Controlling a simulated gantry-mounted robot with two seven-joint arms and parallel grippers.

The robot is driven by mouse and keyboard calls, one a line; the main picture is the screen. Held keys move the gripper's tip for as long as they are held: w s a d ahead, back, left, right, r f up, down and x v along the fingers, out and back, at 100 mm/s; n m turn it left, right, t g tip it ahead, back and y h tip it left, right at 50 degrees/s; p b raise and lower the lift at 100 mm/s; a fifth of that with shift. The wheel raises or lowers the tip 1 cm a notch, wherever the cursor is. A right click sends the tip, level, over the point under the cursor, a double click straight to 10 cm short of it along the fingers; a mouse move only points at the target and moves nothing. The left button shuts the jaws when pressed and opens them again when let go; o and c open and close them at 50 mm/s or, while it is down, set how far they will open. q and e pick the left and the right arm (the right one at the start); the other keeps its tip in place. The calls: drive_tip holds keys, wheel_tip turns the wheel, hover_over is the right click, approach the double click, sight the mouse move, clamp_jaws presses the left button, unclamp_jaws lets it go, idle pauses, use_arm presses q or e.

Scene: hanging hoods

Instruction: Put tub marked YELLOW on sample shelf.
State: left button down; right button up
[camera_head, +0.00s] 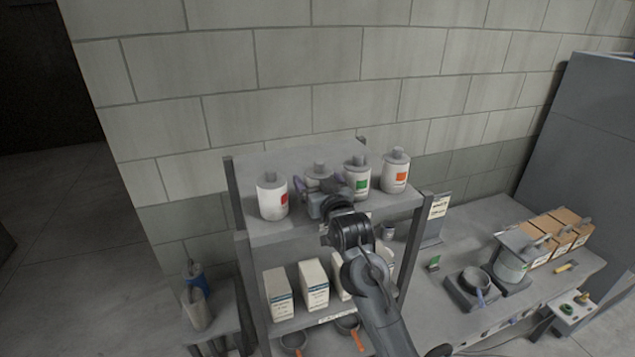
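Several white tubs with grey caps stand in a row on the top board (268,237) of a grey rack. One has a red label (273,196), one a green label (357,176) and one an orange label (396,172). Between the red and green ones is another tub (319,171), its label hidden by my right gripper (320,186). The gripper's fingers, with purple parts, lie on either side of this tub; I cannot tell whether they press on it. I see no yellow label. My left gripper is not in view.
White cartons (315,284) stand on the lower board, with orange-handled pans (348,325) below. Bottles (196,308) stand at the left.

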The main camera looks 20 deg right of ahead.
drive_tip(key=shift+r, duration=0.1)
drive_tip(key=shift+s, duration=0.5)
drive_tip(key=s+b, duration=0.3)
drive_tip(key=s, duration=0.8)
drive_tip(key=s+f+n+g, duration=0.1)
drive_tip(key=s+f+g, duration=0.35)
drive_tip(key=f, duration=0.75)
drive_tip(key=s+f+g, duration=0.2)
drive_tip(key=s+f, duration=0.6)
drive_tip(key=f, duration=0.4)
drive_tip(key=s+f+g, duration=0.2)
drive_tip(key=s+f, duration=0.3)
drive_tip(key=s, duration=0.3)
drive_tip(key=s+f+g, duration=0.3)
drive_tip(key=s+f, duration=0.1)
drive_tip(key=s, duration=0.4)
drive_tip(key=s+f+n+g, duration=0.1)
drive_tip(key=s+f+g, duration=0.2)
drive_tip(key=s+f, duration=0.2)
drive_tip(key=s, duration=0.3)
drive_tip(key=shift+s+a+f, duration=0.25)
drive_tip(key=shift+f, duration=0.1)
drive_tip(key=shift+r, duration=0.1)
